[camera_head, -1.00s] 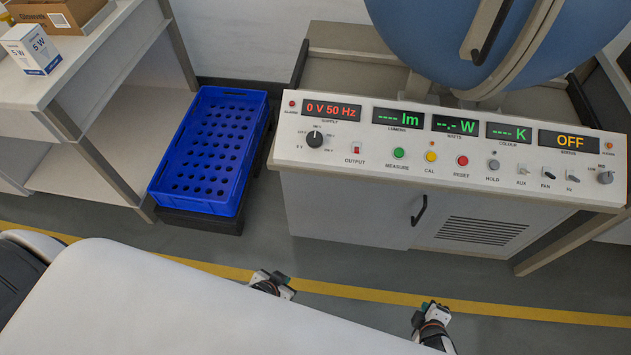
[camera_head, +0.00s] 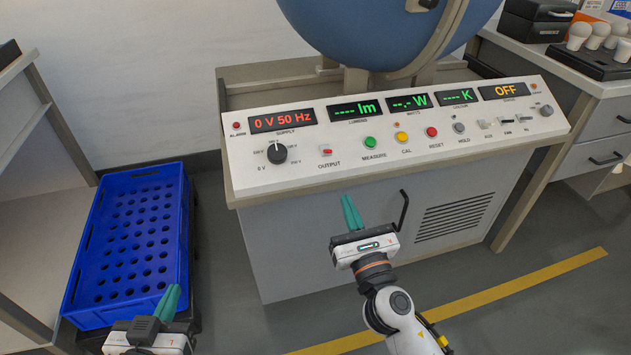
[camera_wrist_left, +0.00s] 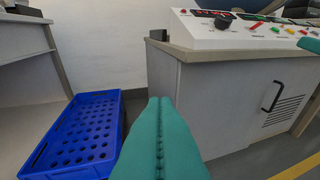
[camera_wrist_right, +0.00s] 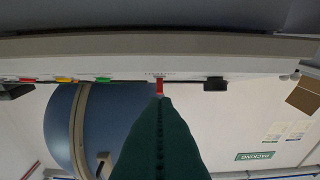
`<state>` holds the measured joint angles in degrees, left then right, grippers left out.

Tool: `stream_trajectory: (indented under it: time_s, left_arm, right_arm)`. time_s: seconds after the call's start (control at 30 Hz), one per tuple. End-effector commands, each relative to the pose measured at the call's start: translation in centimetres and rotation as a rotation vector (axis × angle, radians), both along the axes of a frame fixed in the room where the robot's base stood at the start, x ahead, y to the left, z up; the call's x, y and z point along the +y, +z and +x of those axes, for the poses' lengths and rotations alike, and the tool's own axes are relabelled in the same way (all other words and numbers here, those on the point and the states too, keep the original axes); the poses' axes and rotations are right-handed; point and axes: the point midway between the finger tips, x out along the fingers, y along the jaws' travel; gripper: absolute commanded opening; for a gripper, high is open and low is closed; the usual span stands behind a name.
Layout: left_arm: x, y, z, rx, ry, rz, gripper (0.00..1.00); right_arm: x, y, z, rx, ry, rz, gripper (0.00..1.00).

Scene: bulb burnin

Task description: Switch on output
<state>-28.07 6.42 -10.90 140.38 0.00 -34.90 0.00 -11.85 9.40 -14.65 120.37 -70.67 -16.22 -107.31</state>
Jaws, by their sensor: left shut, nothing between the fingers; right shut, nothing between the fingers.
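The red OUTPUT switch (camera_head: 326,151) sits on the sloped white control panel (camera_head: 290,175), right of the black supply knob (camera_head: 277,152). The supply display (camera_head: 283,121) reads 0 V 50 Hz and the status display (camera_head: 504,91) reads OFF. My right gripper (camera_head: 351,212) is shut and empty, in front of the panel and below the switch. In the right wrist view the red switch (camera_wrist_right: 159,87) shows just beyond its fingertips; I cannot tell the gap there. My left gripper (camera_head: 171,302) is shut and empty, low by the blue crate, apart from the panel.
A blue crate (camera_head: 181,215) with holes stands on the floor at left. Green, yellow and red buttons line the panel right of the switch. A cabinet handle (camera_head: 404,210) sticks out beside my right gripper. A bench with bulbs (camera_head: 579,36) stands at right.

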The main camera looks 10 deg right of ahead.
Motion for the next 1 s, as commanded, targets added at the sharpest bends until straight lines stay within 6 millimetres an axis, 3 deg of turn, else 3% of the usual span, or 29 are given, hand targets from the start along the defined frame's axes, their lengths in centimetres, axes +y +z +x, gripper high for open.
stream_trajectory:
  time_s: [0.37, 0.7, 1.0]
  left_arm:
    - [0.0, -0.1, -0.1, 0.012, 0.001, 0.003, 0.0]
    - [0.6, -2.0, -1.0, 0.137, 0.009, 0.034, 0.0]
    - [0.5, -1.8, -0.9, 0.122, 0.007, 0.03, 0.0]
  right_arm:
    - [0.0, 0.2, 0.4, -0.001, 0.0, 0.0, 0.0]
    - [0.2, 1.4, 5.8, -0.002, 0.001, 0.002, 0.0]
    - [0.3, 2.0, 9.4, 0.001, 0.0, 0.002, 0.0]
